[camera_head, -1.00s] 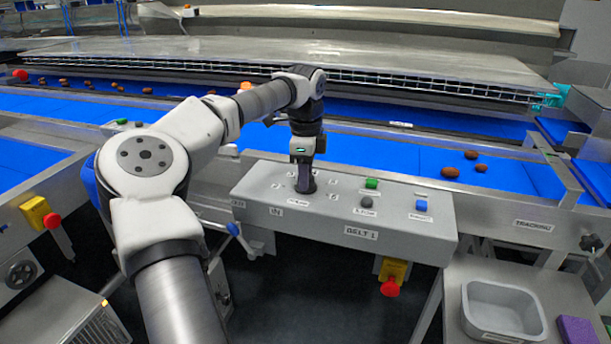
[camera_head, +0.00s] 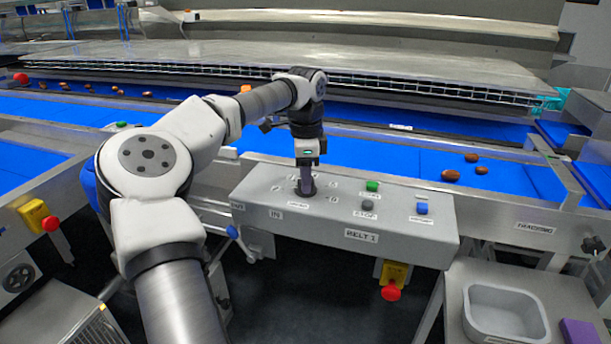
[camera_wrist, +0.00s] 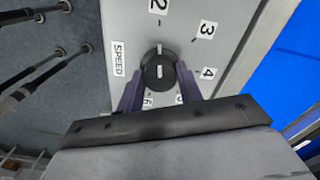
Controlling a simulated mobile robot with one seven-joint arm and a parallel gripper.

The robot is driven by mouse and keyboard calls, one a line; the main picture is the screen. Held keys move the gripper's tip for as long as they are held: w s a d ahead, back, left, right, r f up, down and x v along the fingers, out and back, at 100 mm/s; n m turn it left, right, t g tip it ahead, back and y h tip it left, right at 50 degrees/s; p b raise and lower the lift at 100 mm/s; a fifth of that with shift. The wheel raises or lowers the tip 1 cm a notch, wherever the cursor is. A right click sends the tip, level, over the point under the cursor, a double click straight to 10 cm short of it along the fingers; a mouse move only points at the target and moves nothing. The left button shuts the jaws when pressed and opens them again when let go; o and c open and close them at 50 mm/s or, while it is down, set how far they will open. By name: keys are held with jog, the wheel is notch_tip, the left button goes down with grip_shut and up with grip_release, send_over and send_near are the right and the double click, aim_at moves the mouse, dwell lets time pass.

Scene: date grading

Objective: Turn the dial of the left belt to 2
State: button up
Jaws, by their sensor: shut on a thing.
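The dark round dial (camera_wrist: 151,82) sits on the grey control panel (camera_head: 400,240) labelled BELT 1. Numbers 2, 3, 4 and others are printed around the dial, with a SPEED label beside it. In the wrist view the dial's white mark points up, towards the tick at the 2. My gripper (camera_head: 305,186) reaches down onto the dial; in the wrist view my gripper (camera_wrist: 158,72) has one finger on each side of it, shut on it. The fingers hide part of the dial's sides and some lower numbers.
The panel also carries a green button (camera_head: 372,186), a dark stop button (camera_head: 367,206) and a blue button (camera_head: 421,208). A yellow-backed red emergency button (camera_head: 391,292) hangs below. Blue belts with brown dates (camera_head: 451,175) run behind. A grey tray (camera_head: 505,315) stands at lower right.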

jog(key=o, duration=1)
notch_tip(320, 180, up, 14)
jog(key=shift+f, duration=0.1)
